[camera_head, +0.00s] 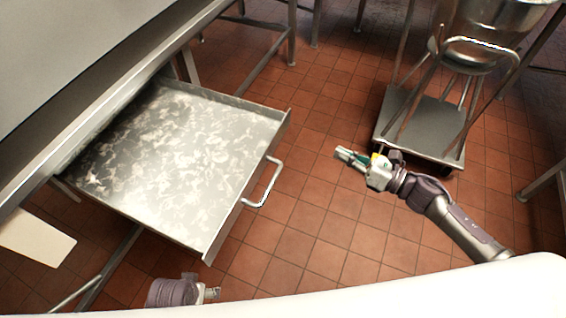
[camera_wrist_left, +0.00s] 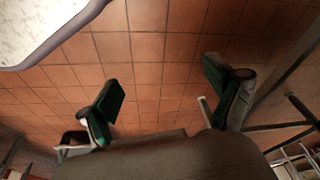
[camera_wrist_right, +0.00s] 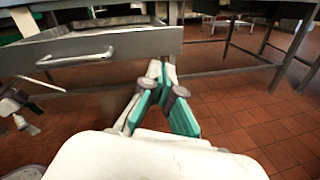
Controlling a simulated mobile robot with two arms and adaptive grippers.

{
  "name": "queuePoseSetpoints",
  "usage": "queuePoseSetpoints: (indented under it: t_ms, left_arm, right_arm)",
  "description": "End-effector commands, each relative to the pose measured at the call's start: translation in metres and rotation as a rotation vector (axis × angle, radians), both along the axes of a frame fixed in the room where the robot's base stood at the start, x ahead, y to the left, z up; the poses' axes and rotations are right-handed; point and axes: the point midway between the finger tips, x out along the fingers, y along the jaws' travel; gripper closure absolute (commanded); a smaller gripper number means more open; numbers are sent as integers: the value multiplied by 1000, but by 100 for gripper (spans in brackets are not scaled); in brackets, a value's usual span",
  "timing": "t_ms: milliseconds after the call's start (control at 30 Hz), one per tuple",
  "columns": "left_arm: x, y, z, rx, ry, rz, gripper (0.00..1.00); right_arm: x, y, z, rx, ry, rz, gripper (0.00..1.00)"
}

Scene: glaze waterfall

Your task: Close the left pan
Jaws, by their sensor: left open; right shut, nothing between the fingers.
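The left pan (camera_head: 157,204) is a wide metal drawer pan under the machine at the left of the head view, pulled out, with pale flaky residue on its floor. Its front handle (camera_head: 264,184) is a metal bar facing right. The pan front also shows in the right wrist view (camera_wrist_right: 140,44). My right gripper (camera_head: 342,154) is shut and empty, to the right of the handle and apart from it. My left gripper shows in the left wrist view (camera_wrist_left: 165,90), open and empty above the floor; in the head view only part of its arm shows at the bottom.
A wheeled metal stand (camera_head: 421,124) with a steel bowl (camera_head: 492,30) is at the upper right. A white board (camera_head: 36,237) is at the lower left. Open red tile floor lies between the pan and the stand. Metal table legs stand at the back.

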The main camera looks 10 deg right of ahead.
Motion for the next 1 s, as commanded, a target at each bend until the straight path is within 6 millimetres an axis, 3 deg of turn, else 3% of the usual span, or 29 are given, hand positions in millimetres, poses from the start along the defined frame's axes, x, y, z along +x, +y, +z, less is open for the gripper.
queuePoseSetpoints:
  t_ms: [33, 100, 300, 1000]
  left_arm:
    - [3, 0, -8, -1, -9, 1, 9]
    - [5, 0, -2, -1, -14, 2, 9]
    - [6, 0, 7, -1, -15, 3, 9]
    - [0, 0, -20, 1, -1, 0, 9]
  right_arm:
    - [-6, 9, -5, -61, -95, 64, 100]
    - [-14, 18, 3, -119, -193, 128, 100]
    - [-20, 31, 14, -174, -293, 190, 100]
    - [42, 138, 14, -170, -288, 184, 100]
